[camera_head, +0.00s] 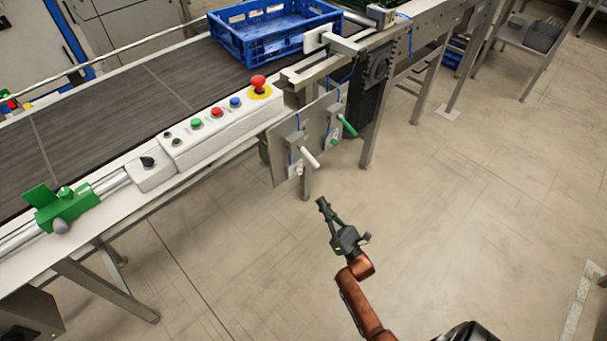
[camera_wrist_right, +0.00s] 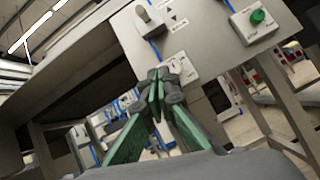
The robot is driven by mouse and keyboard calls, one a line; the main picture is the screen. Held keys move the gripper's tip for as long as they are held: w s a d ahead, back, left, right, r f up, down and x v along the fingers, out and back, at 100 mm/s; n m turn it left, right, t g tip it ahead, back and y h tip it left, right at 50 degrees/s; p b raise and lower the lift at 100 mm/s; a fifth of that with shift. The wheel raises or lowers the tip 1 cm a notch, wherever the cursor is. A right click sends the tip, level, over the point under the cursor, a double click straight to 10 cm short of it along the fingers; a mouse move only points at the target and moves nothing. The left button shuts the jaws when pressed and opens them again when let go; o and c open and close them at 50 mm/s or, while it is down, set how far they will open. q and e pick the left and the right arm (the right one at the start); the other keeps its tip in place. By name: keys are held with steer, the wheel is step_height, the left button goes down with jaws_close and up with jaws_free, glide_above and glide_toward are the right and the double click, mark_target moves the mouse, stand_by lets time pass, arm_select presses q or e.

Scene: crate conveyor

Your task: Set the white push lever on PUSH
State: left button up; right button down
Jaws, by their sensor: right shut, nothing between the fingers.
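The white push lever (camera_head: 310,158) sticks out from a grey panel (camera_head: 283,155) on the conveyor's side, angled down to the right. My left gripper is not in view.
A green lever (camera_head: 347,126) stands just right of the white one; a green button (camera_wrist_right: 257,16) shows in the wrist view. A control box with a red emergency button (camera_head: 258,84) and a blue crate (camera_head: 262,46) are above. The floor around my right arm is clear.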

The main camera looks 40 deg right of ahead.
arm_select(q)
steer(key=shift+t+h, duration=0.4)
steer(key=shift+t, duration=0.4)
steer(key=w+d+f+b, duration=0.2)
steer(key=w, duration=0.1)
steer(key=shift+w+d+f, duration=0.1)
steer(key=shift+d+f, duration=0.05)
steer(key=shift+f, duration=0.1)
arm_select(e)
steer(key=w+r+n, duration=0.1)
steer(key=w+r, duration=0.5)
steer(key=r, duration=0.5)
steer(key=shift+d+t, duration=0.3)
steer(key=shift+d, duration=0.05)
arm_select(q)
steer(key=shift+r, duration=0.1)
arm_select(e)
steer(key=shift+w, duration=0.1)
